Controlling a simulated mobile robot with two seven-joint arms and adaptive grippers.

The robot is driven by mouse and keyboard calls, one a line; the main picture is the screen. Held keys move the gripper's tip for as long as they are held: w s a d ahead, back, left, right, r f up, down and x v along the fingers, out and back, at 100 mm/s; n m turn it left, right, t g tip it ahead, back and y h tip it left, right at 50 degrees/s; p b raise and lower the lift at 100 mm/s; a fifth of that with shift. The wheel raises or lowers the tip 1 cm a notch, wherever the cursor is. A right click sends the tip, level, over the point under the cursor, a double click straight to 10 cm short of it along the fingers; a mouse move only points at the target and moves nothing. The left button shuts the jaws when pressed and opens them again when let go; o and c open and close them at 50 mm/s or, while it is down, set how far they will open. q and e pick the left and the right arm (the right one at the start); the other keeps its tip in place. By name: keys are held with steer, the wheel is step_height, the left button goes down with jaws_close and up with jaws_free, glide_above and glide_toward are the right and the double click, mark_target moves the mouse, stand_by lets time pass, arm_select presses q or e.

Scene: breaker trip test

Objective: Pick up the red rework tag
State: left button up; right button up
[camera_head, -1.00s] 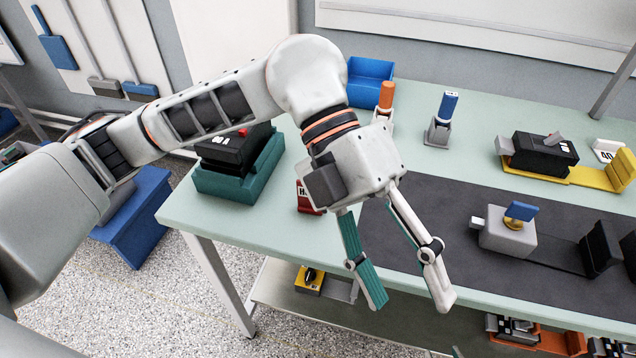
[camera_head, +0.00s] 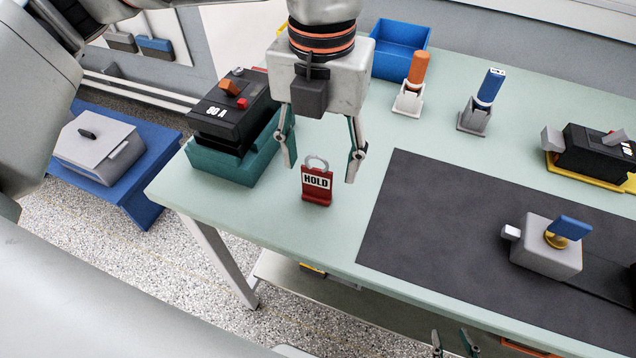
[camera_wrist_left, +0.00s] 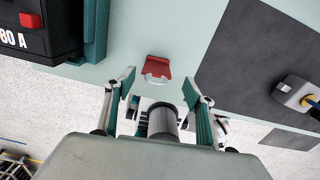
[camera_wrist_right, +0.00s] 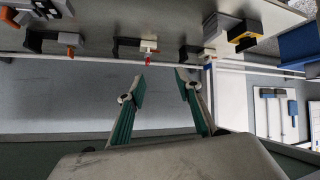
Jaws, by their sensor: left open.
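The red rework tag (camera_head: 317,196), with a white HOLD label and a grey loop on top, stands on the pale green table near its left front edge. It also shows in the left wrist view (camera_wrist_left: 157,66), just beyond the fingertips. My left gripper (camera_head: 320,172) is open and empty, pointing down, with its fingers to either side of the tag's loop in the head view. Whether it touches the tag cannot be told. My right gripper (camera_wrist_right: 160,77) is open and empty; its tips show at the bottom of the head view (camera_head: 454,342).
A black 80 A breaker (camera_head: 234,108) in a teal tray (camera_head: 226,164) stands close left of the tag. A dark mat (camera_head: 430,225) lies to the right. An orange-topped holder (camera_head: 410,95) and a blue bin (camera_head: 399,50) stand behind. Table around the tag is clear.

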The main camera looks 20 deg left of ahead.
mark_target(317, 171)
arm_select(q)
steer(key=f, duration=0.3)
steer(key=shift+w+a+f+b, duration=0.1)
steer(key=shift+a+f+b, duration=0.25)
steer(key=shift+f+b, duration=0.05)
steer(key=shift+f, duration=0.55)
steer(key=shift+r, duration=0.1)
steer(key=c, duration=1.1)
arm_select(e)
steer(key=shift+w+a, duration=0.15)
steer(key=shift+w, duration=0.1)
steer(key=shift+f, duration=0.1)
arm_select(q)
steer(key=shift+r, duration=0.45)
step_height(317, 171, up, 19)
steer(key=p, duration=0.3)
arm_select(e)
steer(key=shift+s+r, duration=0.2)
steer(key=shift+r, duration=0.5)
